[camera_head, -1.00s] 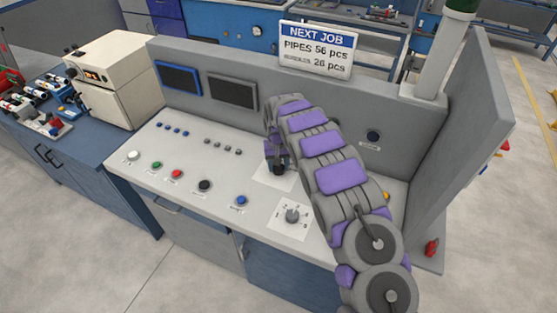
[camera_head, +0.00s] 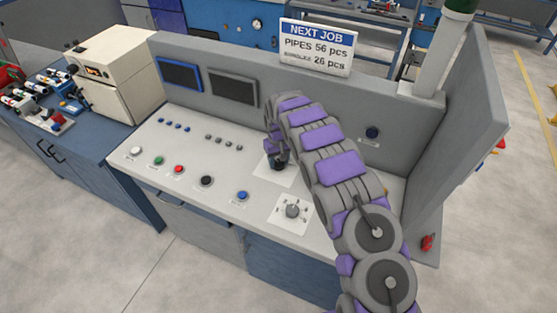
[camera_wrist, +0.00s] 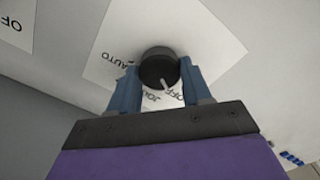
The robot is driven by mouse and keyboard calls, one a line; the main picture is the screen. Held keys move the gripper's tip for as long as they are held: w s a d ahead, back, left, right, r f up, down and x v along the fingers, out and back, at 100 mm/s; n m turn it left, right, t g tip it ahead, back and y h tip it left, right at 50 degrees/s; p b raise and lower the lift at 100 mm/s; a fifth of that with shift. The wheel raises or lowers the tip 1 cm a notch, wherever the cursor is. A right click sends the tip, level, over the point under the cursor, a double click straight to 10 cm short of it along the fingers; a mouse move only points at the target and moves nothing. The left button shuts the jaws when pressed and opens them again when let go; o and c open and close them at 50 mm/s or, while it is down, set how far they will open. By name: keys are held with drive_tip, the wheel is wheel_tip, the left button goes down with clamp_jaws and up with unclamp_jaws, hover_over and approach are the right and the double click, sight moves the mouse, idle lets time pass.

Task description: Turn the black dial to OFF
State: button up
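The black dial (camera_wrist: 158,68) sits on a white label sheet (camera_wrist: 105,60) on the console. AUTO, JOG and OFF can be read on the sheet. The dial's white pointer mark faces the bottom of the wrist view, between JOG and OFF. My gripper (camera_wrist: 159,80) has one blue finger on each side of the dial, and both seem to touch its sides. In the head view the dial (camera_head: 278,164) is partly hidden by my gripper (camera_head: 277,154), which reaches down over it.
A grey knob (camera_head: 292,211) on another white sheet is nearer the front edge. Black (camera_head: 206,181) and blue (camera_head: 242,195) buttons lie to the left. The console's back panel (camera_head: 210,62) rises behind, with two screens and a job sign (camera_head: 317,47) above.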

sight(278, 162)
drive_tip(key=o, duration=0.5)
wheel_tip(278, 162, up, 17)
drive_tip(key=shift+w+a+r+p, duration=0.1)
drive_tip(key=shift+r+p, duration=0.1)
drive_tip(key=shift+p, duration=0.65)
